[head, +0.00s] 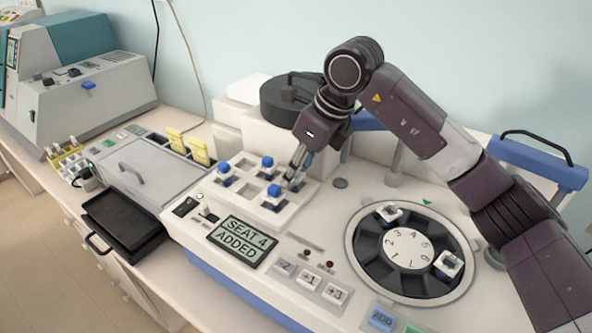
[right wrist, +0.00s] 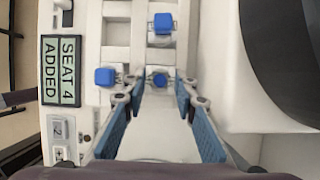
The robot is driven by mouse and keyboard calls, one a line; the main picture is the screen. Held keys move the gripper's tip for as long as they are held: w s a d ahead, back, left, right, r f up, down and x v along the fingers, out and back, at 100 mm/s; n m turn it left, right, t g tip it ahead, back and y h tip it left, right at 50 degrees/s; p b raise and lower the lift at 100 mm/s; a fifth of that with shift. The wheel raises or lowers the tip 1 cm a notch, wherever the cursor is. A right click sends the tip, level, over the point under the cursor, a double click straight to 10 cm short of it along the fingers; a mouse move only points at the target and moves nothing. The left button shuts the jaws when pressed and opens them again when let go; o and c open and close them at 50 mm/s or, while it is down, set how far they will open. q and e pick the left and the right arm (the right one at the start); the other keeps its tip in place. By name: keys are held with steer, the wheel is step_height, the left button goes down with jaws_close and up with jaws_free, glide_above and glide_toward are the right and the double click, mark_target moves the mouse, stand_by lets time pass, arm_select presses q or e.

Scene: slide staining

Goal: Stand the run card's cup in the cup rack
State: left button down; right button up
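The white cup rack (head: 243,196) has square pockets. Cups with blue caps stand in it: one at the left (head: 225,168), one at the back (head: 267,161) and one at the front right (head: 273,191). My right gripper (head: 291,181) points down over the rack's right back part. In the right wrist view its fingers (right wrist: 160,88) are spread either side of a smaller, darker blue top (right wrist: 160,79), with a narrow gap showing. The head view hides that top behind the fingers. The display (head: 242,240) reads "SEAT 4 ADDED". No run card is identifiable. My left gripper is out of view.
A round numbered carousel (head: 358,262) at the right holds two white cups. Keys lie in front of it. A black lidded drum (head: 290,100) stands behind the rack. A dark tray (head: 122,222) and yellow holders (head: 199,151) are at the left.

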steer(key=o, duration=0.4)
steer(key=shift+o, duration=0.2)
steer(key=shift+r+p, duration=0.55)
steer(key=shift+p, duration=0.05)
steer(key=b+v, duration=0.3)
steer(key=v, duration=0.8)
steer(key=shift+s+d+r, duration=0.2)
steer(key=shift+d+r, duration=0.05)
steer(key=shift+r, duration=0.05)
steer(key=shift+r, duration=0.1)
